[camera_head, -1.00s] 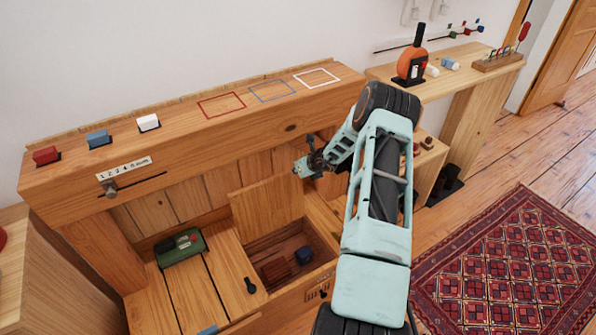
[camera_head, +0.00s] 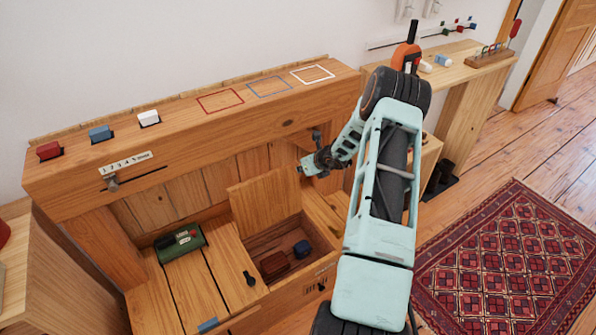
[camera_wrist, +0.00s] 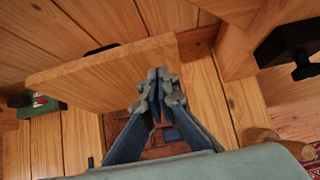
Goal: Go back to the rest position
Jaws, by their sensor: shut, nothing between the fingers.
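My gripper (camera_head: 306,170) is shut and empty in the head view, in front of the wooden back panel and to the right of the raised lid (camera_head: 265,190). In the wrist view my gripper (camera_wrist: 158,80) has its fingertips together, with the raised lid (camera_wrist: 95,80) behind and to the left. Below it is the open compartment (camera_head: 262,240) in the bench, with a dark red block (camera_head: 273,264) and a blue block (camera_head: 302,249) inside.
Red (camera_head: 49,151), blue (camera_head: 100,134) and white (camera_head: 149,118) blocks sit on the upper ledge, left of coloured outlines. A green box (camera_head: 180,243) lies on the bench. An orange object (camera_head: 405,57) stands on the right shelf. A patterned rug (camera_head: 510,265) covers floor at right.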

